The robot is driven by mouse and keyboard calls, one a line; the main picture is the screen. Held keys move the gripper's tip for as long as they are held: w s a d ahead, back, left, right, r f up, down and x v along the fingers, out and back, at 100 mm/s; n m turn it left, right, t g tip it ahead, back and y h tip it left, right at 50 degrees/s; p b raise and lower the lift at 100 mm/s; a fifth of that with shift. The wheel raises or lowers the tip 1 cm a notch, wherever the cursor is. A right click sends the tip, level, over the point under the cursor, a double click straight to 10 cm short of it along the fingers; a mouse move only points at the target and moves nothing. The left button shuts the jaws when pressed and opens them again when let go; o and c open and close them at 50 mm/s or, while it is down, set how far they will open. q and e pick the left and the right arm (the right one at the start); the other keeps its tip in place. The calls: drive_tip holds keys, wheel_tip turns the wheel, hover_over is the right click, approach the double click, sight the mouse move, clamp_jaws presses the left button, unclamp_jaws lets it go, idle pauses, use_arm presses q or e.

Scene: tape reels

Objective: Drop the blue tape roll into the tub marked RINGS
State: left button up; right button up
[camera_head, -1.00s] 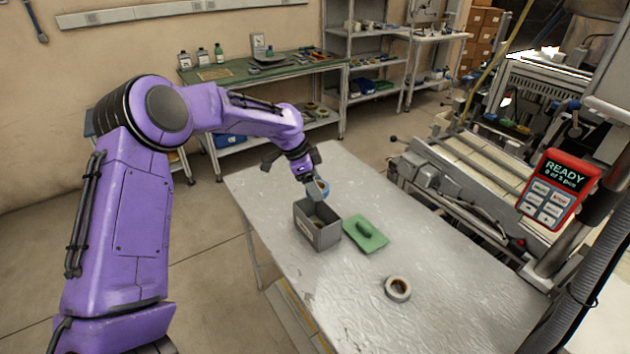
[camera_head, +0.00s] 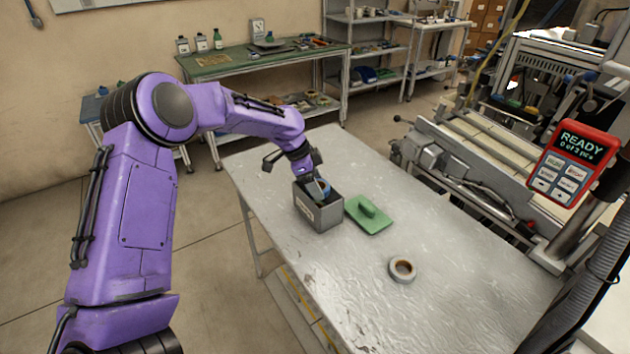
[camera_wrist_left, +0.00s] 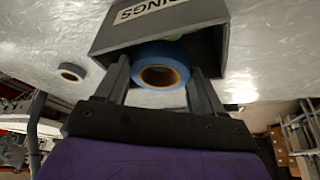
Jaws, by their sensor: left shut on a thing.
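The blue tape roll (camera_head: 325,187) is held in my left gripper (camera_head: 319,189) at the open top of the grey tub (camera_head: 320,218). In the left wrist view the roll (camera_wrist_left: 158,51), with a brown core, sits between the two fingers of the gripper (camera_wrist_left: 160,74). The tub's grey wall (camera_wrist_left: 165,18) shows behind it, with a label partly cut off that reads "INGS". The roll seems to be partly inside the mouth of the tub. The tub's floor is mostly hidden. My right gripper is not in view.
A green block with a handle (camera_head: 369,216) lies just right of the tub. A grey-white tape roll (camera_head: 402,269) lies nearer on the metal table (camera_head: 450,250). A machine with a red READY panel (camera_head: 570,165) stands at the right. The table's front area is clear.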

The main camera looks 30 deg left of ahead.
use_arm(q)
drive_tip(key=o, duration=1.1)
drive_tip(key=b+v, duration=0.1)
drive_tip(key=v, duration=0.9)
drive_tip(key=shift+r, duration=0.3)
